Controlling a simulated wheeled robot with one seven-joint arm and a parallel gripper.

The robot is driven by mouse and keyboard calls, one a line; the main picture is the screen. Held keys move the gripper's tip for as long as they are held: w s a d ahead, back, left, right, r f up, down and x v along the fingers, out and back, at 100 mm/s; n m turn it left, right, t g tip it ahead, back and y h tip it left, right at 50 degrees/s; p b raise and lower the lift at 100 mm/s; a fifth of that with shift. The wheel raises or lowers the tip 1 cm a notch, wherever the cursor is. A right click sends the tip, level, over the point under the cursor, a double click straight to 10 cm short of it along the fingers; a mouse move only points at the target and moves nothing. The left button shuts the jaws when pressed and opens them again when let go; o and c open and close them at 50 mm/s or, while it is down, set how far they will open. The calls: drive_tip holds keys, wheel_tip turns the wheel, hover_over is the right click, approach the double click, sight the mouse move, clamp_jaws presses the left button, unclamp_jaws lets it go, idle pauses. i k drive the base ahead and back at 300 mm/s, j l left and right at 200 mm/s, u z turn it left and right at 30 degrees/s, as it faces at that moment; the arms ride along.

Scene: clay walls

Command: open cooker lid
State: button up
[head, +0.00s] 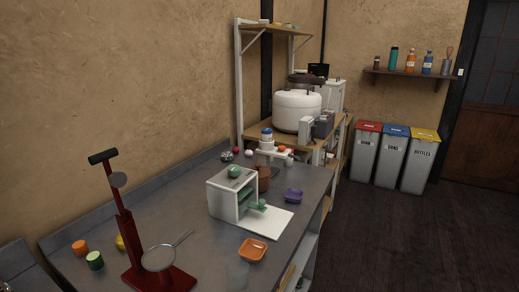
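A large white rounded cooker (297,112) stands on a wooden shelf unit at the far end of the grey counter in the head view. Its top looks closed, with a pale, gently domed lid (297,96). A dark object shows just above and behind the lid; I cannot tell whether it is part of the cooker. My gripper is not in view.
The grey counter (200,248) holds a red stand (127,235), a white box (226,196), an orange bowl (252,250) and a purple bowl (293,195). Bins (393,158) stand at the back. The dark floor (420,240) at right is clear.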

sight(287, 97)
drive_tip(key=i+l+u, duration=0.1)
drive_tip(key=i+l, duration=0.5)
drive_tip(key=i+l+u, duration=0.15)
drive_tip(key=l, duration=0.35)
drive_tip(key=i+l+u, duration=0.1)
drive_tip(key=i+l, duration=0.25)
drive_tip(key=i+l+u, duration=0.1)
drive_tip(key=i+l, duration=0.15)
drive_tip(key=l, duration=0.2)
